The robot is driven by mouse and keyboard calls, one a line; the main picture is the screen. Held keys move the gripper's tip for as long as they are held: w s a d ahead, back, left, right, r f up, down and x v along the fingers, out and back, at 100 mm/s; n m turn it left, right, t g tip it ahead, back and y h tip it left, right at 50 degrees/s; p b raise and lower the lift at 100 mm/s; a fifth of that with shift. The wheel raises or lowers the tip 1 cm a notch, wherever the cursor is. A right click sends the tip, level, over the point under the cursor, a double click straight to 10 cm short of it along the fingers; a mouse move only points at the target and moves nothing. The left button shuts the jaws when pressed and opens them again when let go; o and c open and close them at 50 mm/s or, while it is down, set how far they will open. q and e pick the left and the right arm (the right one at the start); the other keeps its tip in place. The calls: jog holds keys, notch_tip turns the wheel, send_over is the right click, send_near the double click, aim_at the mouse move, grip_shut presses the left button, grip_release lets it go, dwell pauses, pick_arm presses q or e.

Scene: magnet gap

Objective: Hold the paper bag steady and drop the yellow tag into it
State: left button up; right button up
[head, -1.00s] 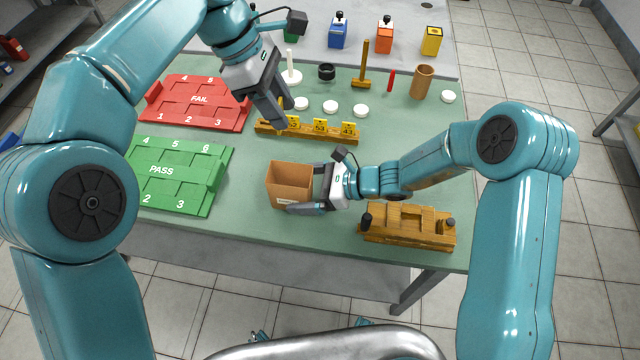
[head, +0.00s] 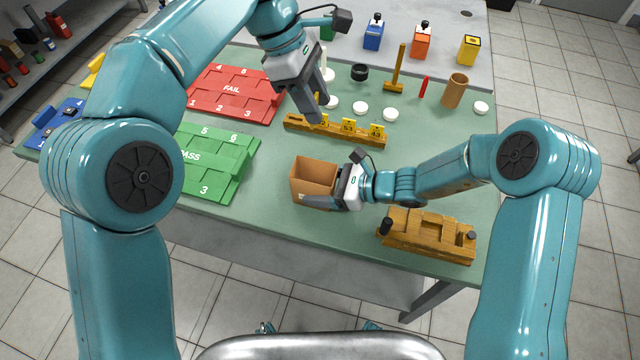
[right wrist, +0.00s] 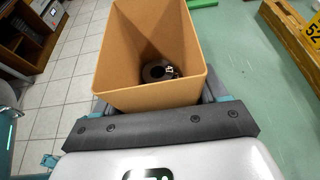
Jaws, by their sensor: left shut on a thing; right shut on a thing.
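The open brown paper bag (head: 312,178) stands upright on the green table. My right gripper (head: 335,200) is shut on its right side. In the right wrist view the bag (right wrist: 125,50) is open towards me, with a dark round thing (right wrist: 158,72) bearing a small label inside. My left gripper (head: 316,112) is shut at the left part of the wooden rack (head: 300,125). A yellow tag (head: 324,120) at its fingertips is partly hidden by the fingers. Two more yellow tags (head: 348,126) (head: 376,131) stand in the rack to the right.
A red FAIL tray (head: 235,90) and green PASS tray (head: 215,165) lie at left. A wooden block fixture (head: 428,240) stands right of the bag. White discs, a brown cup (head: 457,90) and a mallet (head: 398,70) are behind the rack. Table between rack and bag is clear.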

aim_at(304, 160)
pick_arm(q)
jog(key=f, duration=0.4)
jog(key=shift+w+d+f, duration=0.1)
jog(key=shift+d, duration=0.1)
jog(key=a+f, duration=0.1)
jog(key=f, duration=0.6)
jog(key=s+a+f, duration=0.1)
jog(key=f, duration=0.3)
jog(key=shift+a+f, duration=0.15)
jog(key=shift+a, duration=0.2)
jog(key=o, duration=1.1)
jog(key=v, duration=1.2)
